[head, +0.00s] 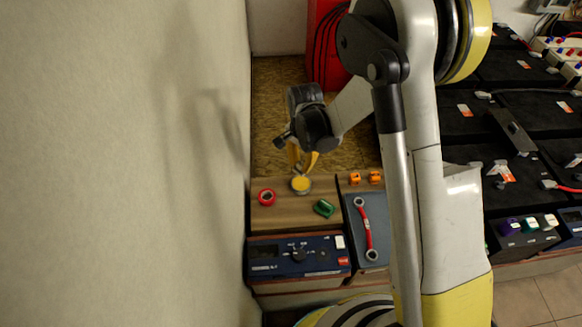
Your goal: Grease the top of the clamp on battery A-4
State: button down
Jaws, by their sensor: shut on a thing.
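My gripper (303,170) is over the wooden worktop at the left, its yellow-orange fingers pointing down and close together. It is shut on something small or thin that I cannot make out. A small round tin with yellow contents (301,185) stands directly under the fingertips. Whether the held thing touches the yellow contents is unclear. Black batteries (505,66) with orange-and-white labels stand in rows at the right. Which one is A-4 cannot be read, and its clamp cannot be picked out. My arm hides part of the batteries.
A red ring-shaped roll (266,197) and a green item (324,208) flank the tin. Orange pieces (365,178) and a tray with a red link cable (366,230) lie to the right. A blue instrument (298,257) is in front. A wall (120,160) closes the left side.

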aim_at(301, 183)
jog(key=shift+d+f+b, duration=0.2)
jog(key=shift+f+b, duration=0.2)
jog(key=shift+f, duration=0.4)
jog(key=shift+f+b, duration=1.1)
jog(key=shift+f, duration=1.05)
jog(key=shift+f+b, duration=0.55)
jog(key=shift+b, duration=0.15)
jog(key=shift+r, duration=0.1)
jog(key=shift+r+p, duration=2.05)
jog(key=shift+r, duration=1.4)
jog(key=s+d+r+n, duration=0.5)
jog(key=d+r+n, duration=0.4)
jog(key=d, duration=0.2)
jog(key=shift+s, duration=0.35)
